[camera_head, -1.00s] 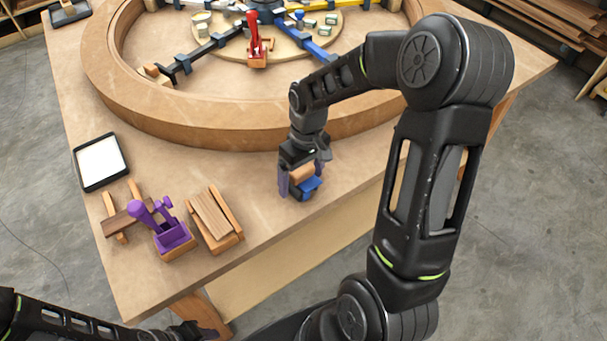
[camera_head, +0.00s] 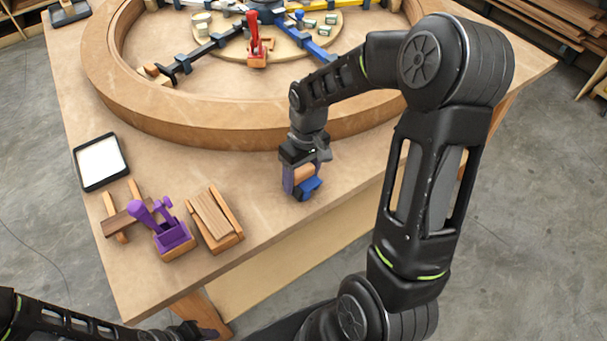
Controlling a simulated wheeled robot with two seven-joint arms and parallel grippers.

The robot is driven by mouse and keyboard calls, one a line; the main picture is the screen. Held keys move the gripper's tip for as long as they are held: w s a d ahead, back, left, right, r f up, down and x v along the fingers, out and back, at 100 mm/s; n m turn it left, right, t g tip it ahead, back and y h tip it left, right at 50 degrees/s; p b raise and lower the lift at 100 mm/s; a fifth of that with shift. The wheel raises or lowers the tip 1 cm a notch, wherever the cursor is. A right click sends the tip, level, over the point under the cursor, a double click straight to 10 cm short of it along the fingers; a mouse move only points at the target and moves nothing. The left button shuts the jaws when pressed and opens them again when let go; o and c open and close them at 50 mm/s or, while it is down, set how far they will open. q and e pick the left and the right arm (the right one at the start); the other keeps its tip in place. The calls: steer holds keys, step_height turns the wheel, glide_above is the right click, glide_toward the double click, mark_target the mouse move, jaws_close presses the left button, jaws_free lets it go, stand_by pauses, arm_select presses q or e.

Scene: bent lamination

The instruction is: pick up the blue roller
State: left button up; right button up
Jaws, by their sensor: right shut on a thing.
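The blue roller (camera_head: 310,187) is at the front edge of the wooden table, right of centre. Its blue part and an orange-brown block part show between the fingers. My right gripper (camera_head: 302,183) points down from above and is shut on it. The roller appears to be at table height; I cannot tell whether it touches the top. My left gripper (camera_head: 205,333) is low at the bottom left, below the table edge, and its jaws are too unclear to judge.
A purple tool in a wooden holder (camera_head: 172,238), a slatted wooden rack (camera_head: 214,219) and a white-topped tray (camera_head: 100,162) stand at the left. A large wooden ring (camera_head: 190,127) fills the back, with a red tool (camera_head: 256,42) inside. Bare table lies between rack and roller.

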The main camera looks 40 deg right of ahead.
mark_target(301, 169)
steer(key=shift+r, duration=0.1)
steer(key=shift+c, duration=0.8)
steer(key=shift+r, duration=0.3)
step_height(301, 169, up, 9)
steer(key=shift+r+b, duration=0.1)
steer(key=shift+b, duration=0.35)
steer(key=o, duration=1.1)
steer(key=c, duration=0.9)
